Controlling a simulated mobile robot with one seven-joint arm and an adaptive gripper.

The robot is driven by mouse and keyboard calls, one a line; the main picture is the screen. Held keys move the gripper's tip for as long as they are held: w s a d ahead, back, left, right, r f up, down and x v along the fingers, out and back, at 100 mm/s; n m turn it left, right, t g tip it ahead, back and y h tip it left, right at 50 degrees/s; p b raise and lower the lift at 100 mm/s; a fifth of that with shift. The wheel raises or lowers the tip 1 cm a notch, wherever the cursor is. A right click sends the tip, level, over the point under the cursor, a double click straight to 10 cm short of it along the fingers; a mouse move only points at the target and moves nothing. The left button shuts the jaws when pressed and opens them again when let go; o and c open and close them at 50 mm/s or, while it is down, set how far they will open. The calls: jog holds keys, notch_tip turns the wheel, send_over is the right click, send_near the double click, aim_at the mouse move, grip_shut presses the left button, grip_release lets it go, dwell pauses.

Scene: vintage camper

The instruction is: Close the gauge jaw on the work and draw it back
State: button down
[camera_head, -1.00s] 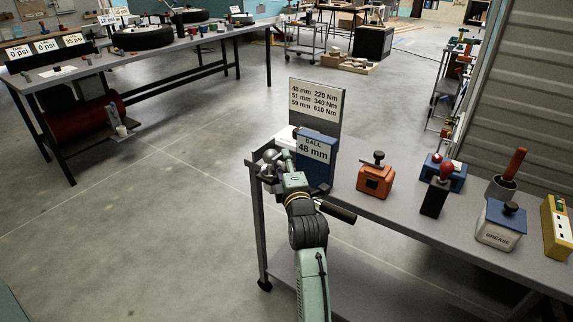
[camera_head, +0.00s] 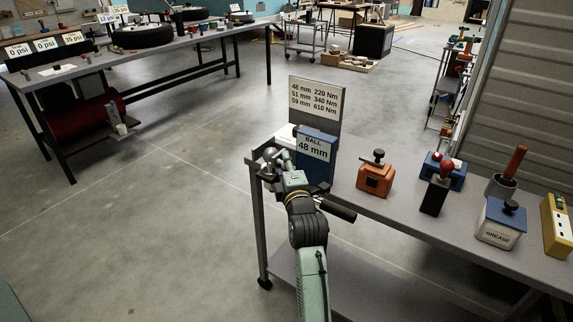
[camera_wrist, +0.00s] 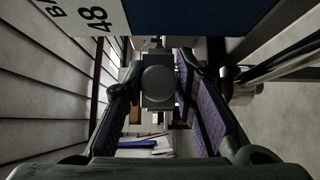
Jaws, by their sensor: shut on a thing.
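A blue gauge box (camera_head: 316,165) with a white label reading "BALL 48 mm" stands at the left end of the grey bench. A shiny steel ball (camera_head: 268,155) sits to its left at the bench's end. My gripper (camera_head: 282,166) is beside the ball, in front of the box. In the wrist view its two purple-padded fingers (camera_wrist: 158,98) are shut on a grey jaw block with a round face (camera_wrist: 158,86). The blue box also shows at the top of the wrist view (camera_wrist: 195,18). Whether the jaw touches the ball is hidden.
A card with sizes and torques (camera_head: 316,98) stands behind the box. A black-handled bar (camera_head: 338,210) lies close right of my arm. An orange box (camera_head: 375,179), a red-knobbed lever (camera_head: 437,190) and a grease tub (camera_head: 500,222) stand farther right. Left floor is open.

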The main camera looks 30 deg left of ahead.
jog(key=shift+d+r, duration=0.1)
jog(key=d+b, duration=0.2)
jog(key=d, duration=0.1)
jog(key=c, duration=1.3)
grip_release()
jog(key=shift+d, duration=0.1)
jog(key=shift+c, duration=0.2)
jog(key=shift+s, duration=0.15)
jog(key=v, duration=1.1)
jog(key=shift+s+d, duration=0.25)
jog(key=shift+d, duration=0.05)
